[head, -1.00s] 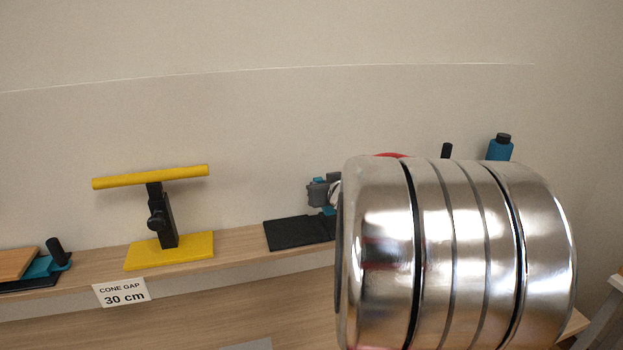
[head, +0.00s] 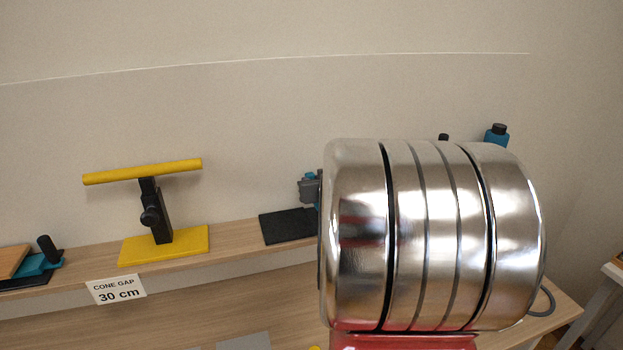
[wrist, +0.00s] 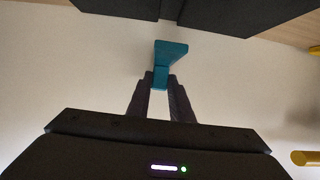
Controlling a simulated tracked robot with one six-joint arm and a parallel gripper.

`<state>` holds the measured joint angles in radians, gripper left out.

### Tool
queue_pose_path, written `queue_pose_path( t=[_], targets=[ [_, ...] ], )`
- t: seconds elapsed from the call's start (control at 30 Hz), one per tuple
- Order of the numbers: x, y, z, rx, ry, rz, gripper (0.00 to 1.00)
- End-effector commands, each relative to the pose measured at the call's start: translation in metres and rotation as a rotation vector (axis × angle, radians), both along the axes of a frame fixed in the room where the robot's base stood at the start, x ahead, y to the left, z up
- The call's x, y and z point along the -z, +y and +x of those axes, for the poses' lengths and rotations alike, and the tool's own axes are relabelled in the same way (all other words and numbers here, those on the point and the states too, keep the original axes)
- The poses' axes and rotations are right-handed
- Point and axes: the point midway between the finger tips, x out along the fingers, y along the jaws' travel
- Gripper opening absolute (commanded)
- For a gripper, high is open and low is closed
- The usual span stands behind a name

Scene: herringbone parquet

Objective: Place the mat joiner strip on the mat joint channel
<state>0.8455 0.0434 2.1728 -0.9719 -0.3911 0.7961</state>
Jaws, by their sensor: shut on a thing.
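In the wrist view my gripper (wrist: 163,82) is shut on a teal piece (wrist: 170,55), which I take for the mat joiner strip. The piece sticks out past the fingertips and widens away from them. Beyond it, at the top of the wrist view, are dark panels (wrist: 235,12) that look like mats. A narrow gap (wrist: 170,10) runs between them and may be the mat joint channel. The held piece appears apart from the panels. In the head view my shiny arm link hides the gripper and the piece.
A wooden shelf (head: 85,258) runs along the wall in the head view. Yellow bars (wrist: 306,158) show in the wrist view.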

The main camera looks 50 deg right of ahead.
Motion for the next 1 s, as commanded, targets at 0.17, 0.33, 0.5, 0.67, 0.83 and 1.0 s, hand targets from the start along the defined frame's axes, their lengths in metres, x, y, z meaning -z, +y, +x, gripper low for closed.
queue_pose_path(
  t=[0.17,0.33,0.5,0.67,0.83,1.0],
  targets=[
    [0.014,0.001,0.001,-0.001,0.002,0.003,0.00],
    [0.026,0.002,0.002,-0.003,0.001,0.003,0.00],
    [0.038,0.002,0.002,-0.004,0.001,0.002,0.00],
    [0.049,0.003,0.002,-0.004,0.001,0.002,0.00],
    [0.059,0.003,0.002,-0.005,0.001,0.001,0.00],
    [0.063,0.003,0.002,-0.005,0.000,0.001,0.00]
  ],
)
